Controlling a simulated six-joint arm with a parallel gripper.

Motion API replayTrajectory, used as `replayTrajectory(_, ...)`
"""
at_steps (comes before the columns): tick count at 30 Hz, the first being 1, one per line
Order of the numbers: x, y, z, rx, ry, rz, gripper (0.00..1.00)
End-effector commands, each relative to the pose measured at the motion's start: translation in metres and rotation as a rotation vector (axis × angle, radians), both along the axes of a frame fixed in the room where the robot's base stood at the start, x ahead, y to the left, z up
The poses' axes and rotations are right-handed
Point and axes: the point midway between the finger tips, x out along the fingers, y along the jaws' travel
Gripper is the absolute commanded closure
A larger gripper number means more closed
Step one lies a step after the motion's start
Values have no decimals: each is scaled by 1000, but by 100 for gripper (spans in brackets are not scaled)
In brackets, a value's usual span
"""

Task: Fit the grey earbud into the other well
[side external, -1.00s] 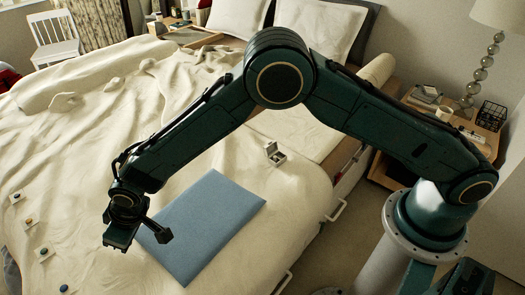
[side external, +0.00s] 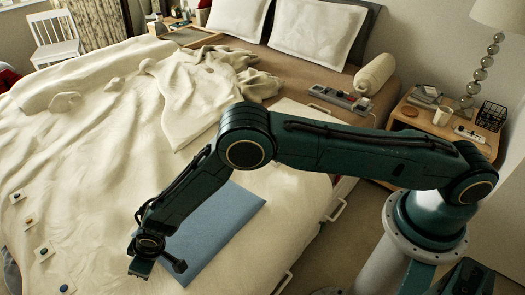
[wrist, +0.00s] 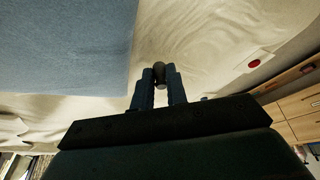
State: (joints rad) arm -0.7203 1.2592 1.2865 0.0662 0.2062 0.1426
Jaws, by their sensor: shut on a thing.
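In the wrist view my gripper (wrist: 158,80) is shut on a small dark grey rounded piece, the grey earbud (wrist: 159,70), which sticks out past the fingertips. In the side view my gripper (side external: 140,268) hangs low over the bed, just left of the blue mat's near end; the earbud is too small to make out there. The case with the wells is not visible now; my arm covers the place on the bed where it stood in the earlier side view.
The blue mat (side external: 222,232) lies flat on the cream bedding (side external: 100,200). Several small white tiles with coloured dots (side external: 42,252) line the bed's left side. A tile with a red dot (wrist: 254,64) shows in the wrist view. A nightstand (side external: 450,125) stands at right.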

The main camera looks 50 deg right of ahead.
Motion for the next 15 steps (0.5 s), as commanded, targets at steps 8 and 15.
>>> replayTrajectory(8,0,0,-19,-1,1,0,100)
replayTrajectory(15,0,0,-37,0,0,0,100)
